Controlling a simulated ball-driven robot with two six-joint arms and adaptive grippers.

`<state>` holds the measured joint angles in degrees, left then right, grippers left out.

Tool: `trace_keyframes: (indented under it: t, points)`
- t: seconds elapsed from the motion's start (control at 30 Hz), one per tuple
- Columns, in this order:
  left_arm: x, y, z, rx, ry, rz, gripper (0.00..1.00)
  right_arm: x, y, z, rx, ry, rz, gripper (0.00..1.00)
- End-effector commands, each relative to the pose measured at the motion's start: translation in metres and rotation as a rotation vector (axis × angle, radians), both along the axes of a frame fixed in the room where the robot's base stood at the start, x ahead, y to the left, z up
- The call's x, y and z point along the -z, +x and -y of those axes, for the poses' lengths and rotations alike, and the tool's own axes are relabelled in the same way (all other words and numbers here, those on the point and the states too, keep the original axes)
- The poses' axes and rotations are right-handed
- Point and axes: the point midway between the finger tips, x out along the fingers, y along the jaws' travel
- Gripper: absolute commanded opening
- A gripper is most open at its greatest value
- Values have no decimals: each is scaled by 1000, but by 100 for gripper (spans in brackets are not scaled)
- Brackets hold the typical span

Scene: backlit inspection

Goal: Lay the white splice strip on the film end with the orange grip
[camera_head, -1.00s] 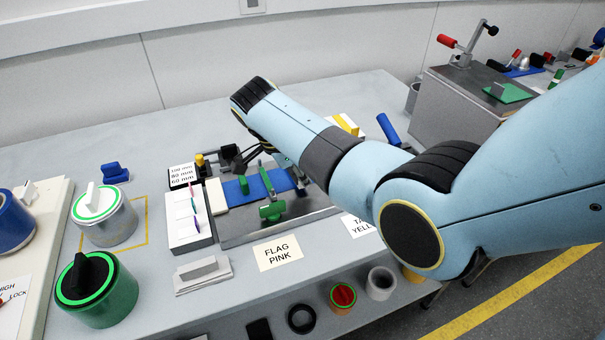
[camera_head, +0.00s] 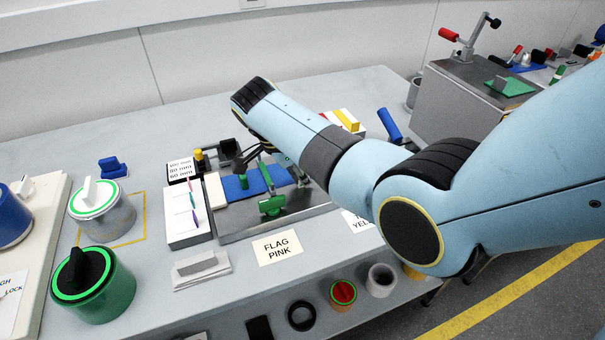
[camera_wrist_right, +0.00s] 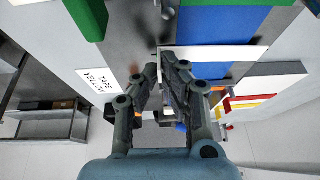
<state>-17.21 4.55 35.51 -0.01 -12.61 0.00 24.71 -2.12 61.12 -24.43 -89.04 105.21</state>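My right gripper (camera_head: 246,160) is low over the back of the metal splicing plate (camera_head: 315,214), near the blue film (camera_head: 232,188). In the right wrist view its fingertips (camera_wrist_right: 160,62) are close together. A narrow white strip (camera_wrist_right: 215,53), apparently the splice strip, lies across the blue film (camera_wrist_right: 215,25) beside the fingertips. I cannot tell whether the fingers grip its end or only overlap it. A green grip (camera_head: 271,205) stands at the plate's front. My left gripper is out of view.
A white tray (camera_head: 187,230) with thin coloured pieces sits left of the plate. Green (camera_head: 115,292) and grey (camera_head: 110,222) round pots stand further left. A FLAG PINK label (camera_head: 278,247) lies in front. A blue roll (camera_head: 390,125) is behind my right arm.

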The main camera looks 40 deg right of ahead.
Motion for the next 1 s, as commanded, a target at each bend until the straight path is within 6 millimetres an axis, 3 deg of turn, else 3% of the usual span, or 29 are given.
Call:
trace_keyframes:
  t: [0.03,0.1,0.27,0.63,1.0]
  points:
    - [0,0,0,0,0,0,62,0,0,0,0,0,0,0]
    - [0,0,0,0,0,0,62,0,0,0,0,0,0,12]
    - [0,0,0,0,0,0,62,0,0,0,0,0,0,33]
    - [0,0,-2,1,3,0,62,-8,1,-4,0,0,2,33]
    - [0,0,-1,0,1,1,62,-80,5,-34,0,2,4,33]
